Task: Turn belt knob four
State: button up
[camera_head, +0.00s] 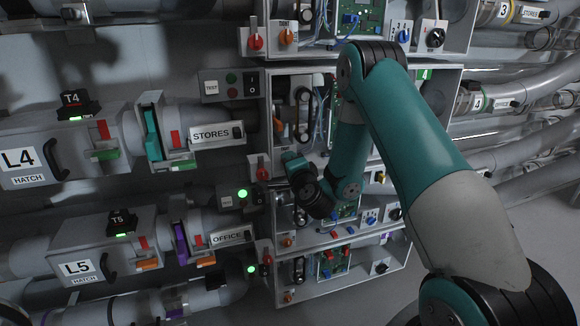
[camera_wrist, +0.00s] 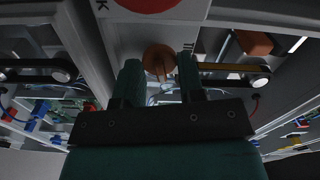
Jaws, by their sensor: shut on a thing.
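In the wrist view, an orange-brown round knob (camera_wrist: 157,60) sits between the two teal fingers of my gripper (camera_wrist: 160,68). The fingers are closed on its sides. Lettering beside it is cut off and cannot be read as a full label. In the head view, my gripper (camera_head: 276,185) is at the left edge of the middle panel column, just below a red knob (camera_head: 262,173). The held knob is hidden there by my gripper and wrist.
A large red round part (camera_wrist: 148,4) shows at the top of the wrist view. Belts on rollers (camera_wrist: 232,75) run on both sides. In the head view, panels with knobs stand above and below. The STORES pipe (camera_head: 217,134) and OFFICE pipe (camera_head: 229,238) lie to the left.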

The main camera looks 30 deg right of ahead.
jog(key=shift+s+f+m, duration=0.1)
jog(key=shift+m, duration=1.1)
jog(key=o, duration=0.6)
jog(key=shift+o, duration=0.2)
